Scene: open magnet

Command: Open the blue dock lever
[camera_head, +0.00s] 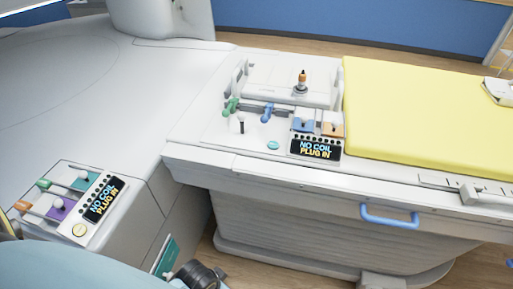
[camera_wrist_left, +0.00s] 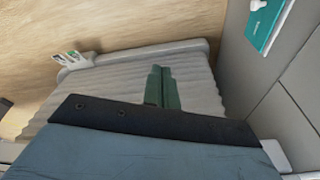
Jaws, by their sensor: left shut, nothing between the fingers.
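A small blue lever (camera_head: 267,112) stands on the white panel at the head end of the table, beside a green lever (camera_head: 231,107). A blue bar handle (camera_head: 390,216) is fixed to the table's near side. I cannot tell for sure which of the two blue parts is the dock lever. My left arm comes in at the bottom left of the head view, low and well apart from both. In the left wrist view my left gripper (camera_wrist_left: 161,88) has its green fingers together, empty, in front of the ribbed table base. My right gripper is not in view.
A yellow mattress (camera_head: 430,110) covers the table top. A control box (camera_head: 70,205) with coloured sockets stands at left. The ribbed base (camera_head: 310,235) is under the table. A teal panel (camera_wrist_left: 265,25) is on the wall at upper right in the wrist view.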

